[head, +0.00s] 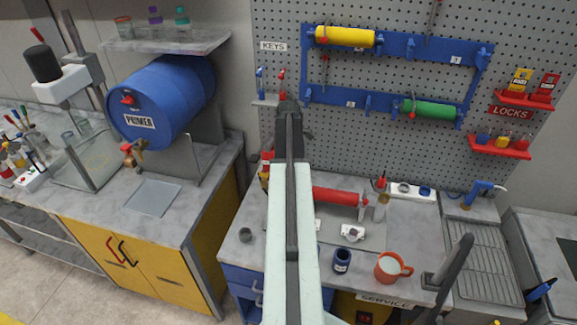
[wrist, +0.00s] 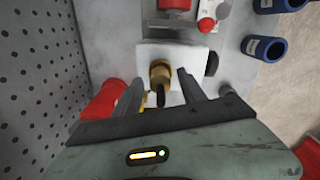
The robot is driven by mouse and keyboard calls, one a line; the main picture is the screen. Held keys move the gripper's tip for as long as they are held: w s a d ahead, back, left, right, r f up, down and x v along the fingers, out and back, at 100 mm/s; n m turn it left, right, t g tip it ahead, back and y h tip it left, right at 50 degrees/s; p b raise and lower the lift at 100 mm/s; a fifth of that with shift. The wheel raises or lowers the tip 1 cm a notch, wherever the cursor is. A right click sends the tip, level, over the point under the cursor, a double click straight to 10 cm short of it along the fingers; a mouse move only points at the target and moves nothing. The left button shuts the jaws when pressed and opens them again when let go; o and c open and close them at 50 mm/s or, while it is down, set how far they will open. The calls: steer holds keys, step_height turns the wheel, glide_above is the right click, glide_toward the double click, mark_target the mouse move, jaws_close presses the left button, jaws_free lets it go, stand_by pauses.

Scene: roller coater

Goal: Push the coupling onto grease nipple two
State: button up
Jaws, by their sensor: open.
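In the wrist view my gripper (wrist: 162,78) is open, with one finger on each side of a brass fitting (wrist: 160,71). The fitting stands over a white block (wrist: 147,55), and a short dark piece extends from it towards my palm. I see no clear contact between the fingers and the fitting. I cannot tell whether this fitting is the coupling or a grease nipple, and no number two is readable. In the head view my own arm hides the gripper and this fitting.
A red roller (head: 337,196) lies on the bench right of my arm. A navy cup (head: 341,260) and an orange mug (head: 391,267) stand near the front edge. A red object (wrist: 101,100) lies close to my gripper. The pegboard (wrist: 38,70) rises behind the bench.

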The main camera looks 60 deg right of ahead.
step_height(320, 180, up, 12)
steer(key=p, duration=1.1)
steer(key=shift+f, duration=0.15)
steer(key=w+a+m, duration=0.1)
steer(key=w+a, duration=0.7)
steer(key=a, duration=0.6)
steer(key=w+a+m, duration=0.2)
steer(key=w+a, duration=0.6)
steer(key=a, duration=0.5)
steer(key=a+m, duration=0.3)
steer(key=a, duration=2.8)
steer(key=shift+a+m, duration=0.15)
steer(key=shift+m, duration=0.15)
steer(key=shift+s, duration=0.1)
